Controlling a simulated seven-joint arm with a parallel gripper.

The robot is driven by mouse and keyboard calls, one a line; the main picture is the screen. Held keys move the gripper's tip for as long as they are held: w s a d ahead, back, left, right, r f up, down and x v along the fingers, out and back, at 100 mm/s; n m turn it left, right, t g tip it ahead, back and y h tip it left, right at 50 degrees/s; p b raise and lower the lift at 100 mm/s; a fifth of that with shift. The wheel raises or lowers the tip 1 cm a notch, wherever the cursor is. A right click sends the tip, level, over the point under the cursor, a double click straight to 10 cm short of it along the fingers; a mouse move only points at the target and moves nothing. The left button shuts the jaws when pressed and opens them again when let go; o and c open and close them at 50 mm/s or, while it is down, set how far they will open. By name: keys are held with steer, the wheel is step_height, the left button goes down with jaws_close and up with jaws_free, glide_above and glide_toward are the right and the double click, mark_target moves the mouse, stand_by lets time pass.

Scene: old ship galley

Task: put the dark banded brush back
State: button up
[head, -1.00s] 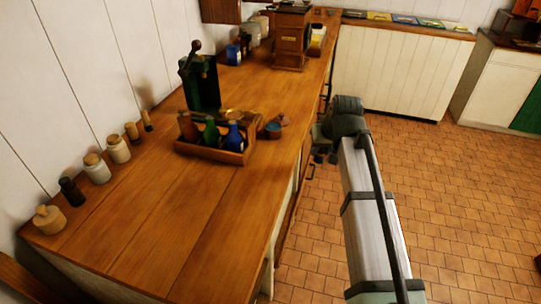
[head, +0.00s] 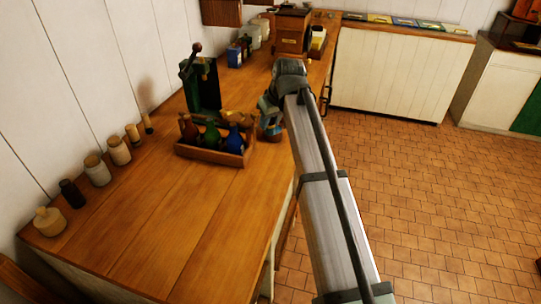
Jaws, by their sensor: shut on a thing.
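My gripper (head: 268,118) is over the counter's right edge, just right of the wooden bottle carrier. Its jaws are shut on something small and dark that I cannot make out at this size. I cannot pick out the dark banded brush for sure in the head view. The wooden carrier (head: 228,159) holds a brown bottle (head: 189,129), a green bottle (head: 211,136) and a blue bottle (head: 235,140). The small brown and blue item beside the carrier is now largely hidden by my gripper.
The wooden counter (head: 165,215) is clear in front. Several jars and bottles, including a dark bottle (head: 72,193), line the wall. A green hand-cranked device (head: 204,85) stands behind the carrier. A wooden grinder box (head: 291,33) stands beyond my wrist. Tiled floor lies right.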

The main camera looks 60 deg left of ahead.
steer(key=shift+f, duration=4.95)
steer(key=shift+f, duration=0.1)
steer(key=o, duration=1)
steer(key=shift+o, duration=0.2)
steer(key=v, duration=1.2)
